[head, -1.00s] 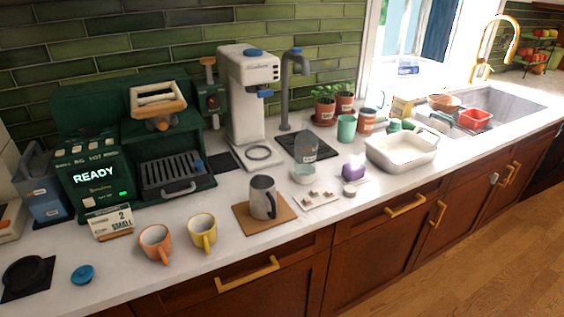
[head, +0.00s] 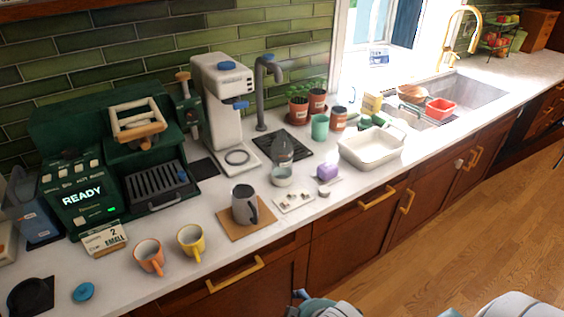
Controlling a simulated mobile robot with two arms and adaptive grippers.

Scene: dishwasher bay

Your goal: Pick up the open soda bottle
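I see no clearly recognisable soda bottle. A clear, bottle-like vessel (head: 282,149) with a pale label stands by the dark drip grate (head: 296,141), right of the white machine; it is too small to tell whether it is open. A small clear bowl (head: 282,177) sits just in front of it and partly overlaps it. Pale parts of my own arms show at the bottom edge, well in front of the counter, but no fingertips of either gripper show.
A white machine with a blue cap (head: 222,115) stands left of the vessel. Orange (head: 149,256) and yellow (head: 191,241) mugs are at front left. Open floor lies at the right.

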